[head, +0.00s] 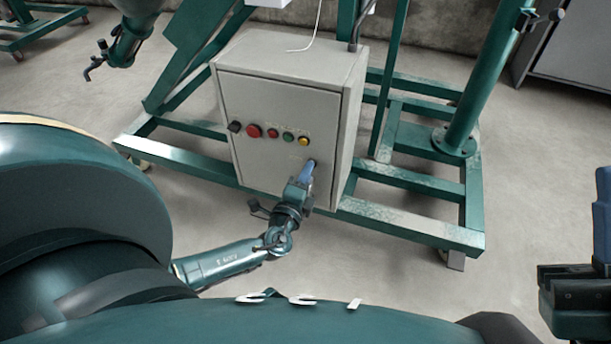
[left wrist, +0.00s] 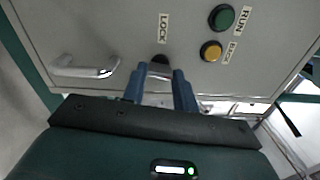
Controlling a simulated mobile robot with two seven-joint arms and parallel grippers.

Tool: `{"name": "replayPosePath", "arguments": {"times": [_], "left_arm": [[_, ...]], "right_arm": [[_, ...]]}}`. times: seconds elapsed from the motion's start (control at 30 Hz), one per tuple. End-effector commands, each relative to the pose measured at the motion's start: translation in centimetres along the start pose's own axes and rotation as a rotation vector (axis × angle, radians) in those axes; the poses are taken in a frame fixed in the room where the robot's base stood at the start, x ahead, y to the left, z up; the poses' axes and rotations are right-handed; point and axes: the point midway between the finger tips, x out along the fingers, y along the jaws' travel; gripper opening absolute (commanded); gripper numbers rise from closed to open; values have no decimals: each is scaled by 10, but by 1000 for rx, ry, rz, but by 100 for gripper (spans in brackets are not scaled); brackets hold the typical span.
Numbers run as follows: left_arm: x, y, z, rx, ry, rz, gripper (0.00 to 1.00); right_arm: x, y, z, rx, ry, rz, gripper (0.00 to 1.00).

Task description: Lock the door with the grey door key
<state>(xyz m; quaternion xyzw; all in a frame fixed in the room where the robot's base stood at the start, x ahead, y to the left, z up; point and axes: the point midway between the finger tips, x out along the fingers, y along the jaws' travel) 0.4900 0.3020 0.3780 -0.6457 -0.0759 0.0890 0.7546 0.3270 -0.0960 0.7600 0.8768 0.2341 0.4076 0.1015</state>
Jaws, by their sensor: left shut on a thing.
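The grey cabinet door (head: 275,165) appears closed. Its lock is at the lower right of the door, under the word LOCK in the left wrist view (left wrist: 163,28). My left gripper (head: 307,170) is at the lock, its blue fingers pointing at the door. In the left wrist view, the fingers (left wrist: 159,75) are close together on the grey door key (left wrist: 159,68), which is small and mostly hidden between them. A dark round part shows just past the fingertips. I cannot tell how far the key is turned. My right gripper (head: 580,285) is cut off at the right edge.
A row of coloured buttons (head: 271,132) and a dark knob are on the door above the lock. A silver handle (left wrist: 85,68) shows in the left wrist view. Green frame beams (head: 410,220) surround the cabinet's base. Bare concrete floor lies in front.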

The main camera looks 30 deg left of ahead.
Motion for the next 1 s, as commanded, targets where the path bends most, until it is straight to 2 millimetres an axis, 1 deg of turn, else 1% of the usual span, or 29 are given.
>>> {"name": "replayPosePath", "arguments": {"times": [0.2,0.37,0.9,0.93,1.0], "left_arm": [[2,-1,2,-106,-3,-2,6],[2,-1,2,-150,-3,-3,6],[2,-1,2,-172,-4,-3,6],[2,-1,2,-172,-4,-3,31],[2,-1,2,-172,-4,-3,37]], "right_arm": [[0,0,0,0,0,0,0],[0,0,0,0,0,0,0],[0,0,0,0,0,0,0],[0,0,0,0,0,0,0],[0,0,0,0,0,0,0]]}}
